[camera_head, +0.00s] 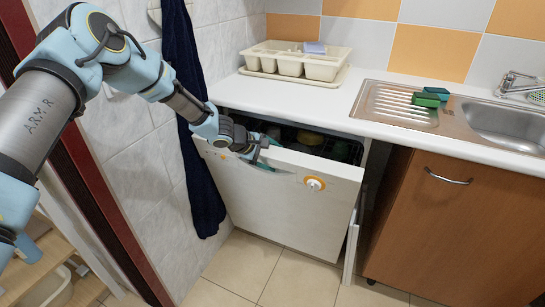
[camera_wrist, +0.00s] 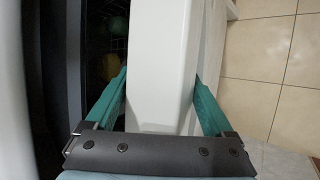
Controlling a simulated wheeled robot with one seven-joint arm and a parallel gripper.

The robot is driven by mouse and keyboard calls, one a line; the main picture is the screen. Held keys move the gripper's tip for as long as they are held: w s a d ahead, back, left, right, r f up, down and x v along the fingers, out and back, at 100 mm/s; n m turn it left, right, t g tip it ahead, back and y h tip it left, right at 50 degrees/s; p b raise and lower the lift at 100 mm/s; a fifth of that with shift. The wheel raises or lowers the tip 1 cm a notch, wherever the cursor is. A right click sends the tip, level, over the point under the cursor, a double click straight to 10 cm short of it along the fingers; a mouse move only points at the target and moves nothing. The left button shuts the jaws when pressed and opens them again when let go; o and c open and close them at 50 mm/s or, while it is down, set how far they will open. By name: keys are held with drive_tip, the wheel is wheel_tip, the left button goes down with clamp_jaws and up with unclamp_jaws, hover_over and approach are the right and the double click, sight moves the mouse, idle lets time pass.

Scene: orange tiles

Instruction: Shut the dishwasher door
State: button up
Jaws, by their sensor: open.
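The white dishwasher door (camera_head: 270,205) is tilted partly open under the counter, its top edge standing out from the machine. Through the gap above it I see the dark inside with dishes (camera_head: 310,138). In the wrist view the door's edge (camera_wrist: 160,70) runs between the fingers of my gripper (camera_wrist: 160,105). The gripper is open, with one green finger on the inner side and one on the outer side of the door. In the head view my gripper (camera_head: 262,150) is at the door's top edge, left of the round dial (camera_head: 314,184).
A wooden cabinet (camera_head: 440,220) stands to the right of the dishwasher. A dark blue towel (camera_head: 190,110) hangs on the wall at the left. The counter above holds a cream dish tray (camera_head: 295,62) and a steel sink (camera_head: 505,125). The tiled floor (camera_head: 290,280) in front is clear.

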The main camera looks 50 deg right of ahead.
drive_tip(key=shift+a+f, duration=0.2)
drive_tip(key=shift+a+r, duration=0.2)
drive_tip(key=shift+a, duration=0.05)
drive_tip(key=b+v, duration=0.2)
drive_tip(key=v, duration=0.8)
drive_tip(key=shift+w+d+r+b, duration=0.1)
drive_tip(key=shift+d+r+b, duration=0.05)
drive_tip(key=shift+r+b, duration=0.15)
